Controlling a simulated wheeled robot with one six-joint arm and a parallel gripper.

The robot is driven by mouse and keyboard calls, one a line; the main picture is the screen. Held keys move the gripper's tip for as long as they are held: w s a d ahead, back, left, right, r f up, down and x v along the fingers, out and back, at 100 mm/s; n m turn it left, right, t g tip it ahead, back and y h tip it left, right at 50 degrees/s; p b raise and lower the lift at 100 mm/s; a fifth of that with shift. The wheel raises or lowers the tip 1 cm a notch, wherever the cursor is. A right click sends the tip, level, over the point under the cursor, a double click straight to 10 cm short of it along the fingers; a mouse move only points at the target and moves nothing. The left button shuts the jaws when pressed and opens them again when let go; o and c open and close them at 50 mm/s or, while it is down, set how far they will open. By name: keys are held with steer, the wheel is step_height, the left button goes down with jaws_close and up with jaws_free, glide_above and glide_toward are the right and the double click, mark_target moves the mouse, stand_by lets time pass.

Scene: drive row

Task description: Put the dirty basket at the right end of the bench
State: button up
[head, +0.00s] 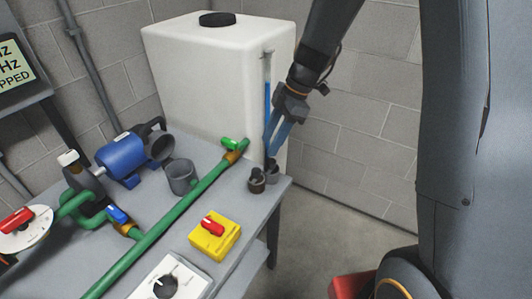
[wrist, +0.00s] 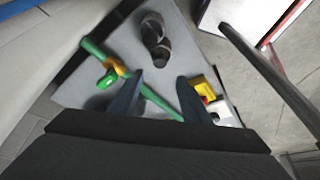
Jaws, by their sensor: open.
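Two small dark cups stand side by side at the right end of the grey bench (head: 222,268). The nearer one (head: 257,182) looks brownish inside, like a dirty basket; the other (head: 272,172) is just behind it, partly hidden. Both also show as dark cylinders in the wrist view, one lower (wrist: 160,52) and one upper (wrist: 151,22), close together. My gripper (head: 272,150) points down above the bench's right end, close to the cups in the picture. In the wrist view its fingers (wrist: 158,88) are apart, with nothing held between them.
A green pipe (head: 165,225) with a green-handled valve (head: 236,146) runs along the bench. A grey open pot (head: 181,177), a blue pump (head: 124,158) and a yellow switch box (head: 215,236) stand on it. A white tank (head: 205,75) stands behind, close to my arm.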

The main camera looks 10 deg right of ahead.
steer(key=s+d+m+h, duration=0.2)
steer(key=s+d+m, duration=0.3)
steer(key=s+m, duration=0.3)
steer(key=s+d+r+m+t+h, duration=0.1)
steer(key=s+d+m+h, duration=0.1)
steer(key=s+d+m, duration=0.3)
steer(key=s+m, duration=0.4)
steer(key=m, duration=0.2)
steer(key=shift+r+h, duration=0.15)
steer(key=shift+h, duration=0.15)
